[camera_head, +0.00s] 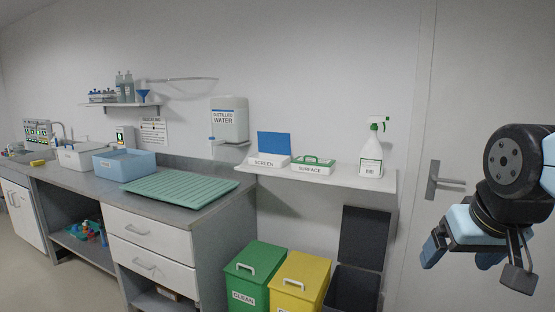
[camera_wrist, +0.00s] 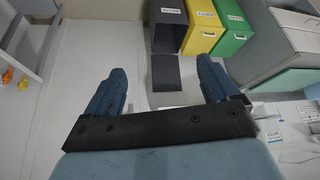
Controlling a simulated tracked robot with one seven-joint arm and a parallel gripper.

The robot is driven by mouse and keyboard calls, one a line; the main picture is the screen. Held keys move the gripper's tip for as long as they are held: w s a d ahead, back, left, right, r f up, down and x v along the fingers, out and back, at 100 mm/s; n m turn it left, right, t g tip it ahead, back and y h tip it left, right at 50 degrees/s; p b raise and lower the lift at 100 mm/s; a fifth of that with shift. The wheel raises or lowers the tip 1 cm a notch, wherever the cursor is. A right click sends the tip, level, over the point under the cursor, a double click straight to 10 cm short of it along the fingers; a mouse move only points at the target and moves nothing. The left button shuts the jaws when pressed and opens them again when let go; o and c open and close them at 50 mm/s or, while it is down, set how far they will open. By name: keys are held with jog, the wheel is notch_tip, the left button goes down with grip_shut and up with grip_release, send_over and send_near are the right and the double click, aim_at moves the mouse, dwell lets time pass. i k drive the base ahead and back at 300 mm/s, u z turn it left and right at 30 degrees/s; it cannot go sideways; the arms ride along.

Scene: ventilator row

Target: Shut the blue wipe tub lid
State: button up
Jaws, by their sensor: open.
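The wipe tub labelled SCREEN (camera_head: 269,161) is a low white box on the wall shelf in the head view. Its blue lid (camera_head: 274,144) stands upright at the back, hinged open. Next to it on the right is the SURFACE tub (camera_head: 313,168), whose green lid lies flat and shut. My gripper (camera_head: 462,257) hangs at the right of the head view, in front of the door, well to the right of the tubs and lower. In the wrist view its two blue fingers (camera_wrist: 161,70) are spread apart with nothing between them. I cannot make out the blue lid in the wrist view.
A spray bottle (camera_head: 371,150) stands at the right of the shelf (camera_head: 345,180). Below are green (camera_head: 254,275), yellow (camera_head: 298,283) and open black (camera_head: 356,286) bins, the black lid (camera_head: 363,237) raised. A water container (camera_head: 229,120) is left of the shelf. The air above the tubs is clear.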

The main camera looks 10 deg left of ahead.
aim_at(269, 142)
jog(key=u, duration=0.45)
jog(key=i, duration=1.3)
jog(key=u, duration=0.15)
